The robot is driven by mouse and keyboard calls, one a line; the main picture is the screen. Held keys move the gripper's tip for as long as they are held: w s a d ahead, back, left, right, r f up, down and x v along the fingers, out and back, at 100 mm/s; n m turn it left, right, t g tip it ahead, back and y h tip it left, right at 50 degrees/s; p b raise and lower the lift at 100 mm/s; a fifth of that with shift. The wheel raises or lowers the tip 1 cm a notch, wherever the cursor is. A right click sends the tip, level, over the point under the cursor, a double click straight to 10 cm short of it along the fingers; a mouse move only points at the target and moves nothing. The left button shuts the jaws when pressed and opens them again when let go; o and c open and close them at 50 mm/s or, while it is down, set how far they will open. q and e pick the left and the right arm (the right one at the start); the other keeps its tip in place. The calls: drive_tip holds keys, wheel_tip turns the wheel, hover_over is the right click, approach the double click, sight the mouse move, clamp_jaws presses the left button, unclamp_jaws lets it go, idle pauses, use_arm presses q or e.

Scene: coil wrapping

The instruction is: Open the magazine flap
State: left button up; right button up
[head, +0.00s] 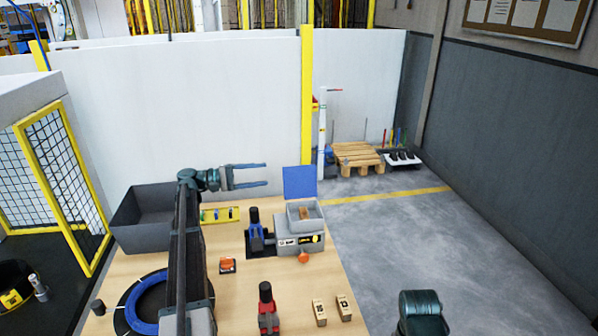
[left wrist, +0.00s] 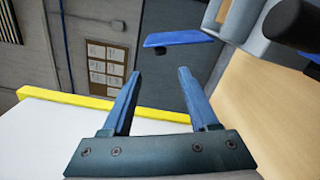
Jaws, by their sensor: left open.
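The blue magazine flap (head: 300,182) stands raised at the back of the grey magazine box (head: 305,215) on the machine. The box's top is uncovered, and a small tan thing shows inside it. My left gripper (head: 262,174) is open and empty, up in the air just left of the flap, its fingers pointing right. In the left wrist view, my open fingers (left wrist: 159,72) have nothing between them. A blue plate, apparently the flap (left wrist: 175,38), shows beyond them, apart from the fingertips. My right gripper is out of view; only a dark part of that arm shows at the bottom right.
A blue-and-black device (head: 256,236) stands left of the magazine. A grey bin (head: 145,232), a yellow strip (head: 220,214), a blue coil (head: 145,302), a red-and-black device (head: 267,308) and two wooden blocks (head: 320,312) are on the table. Floor right of the table is clear.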

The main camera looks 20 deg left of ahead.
sight(298, 171)
use_arm(q)
drive_tip(key=x, duration=1.3)
drive_tip(key=shift+w+d, duration=0.1)
clamp_jaws()
idle(1.0)
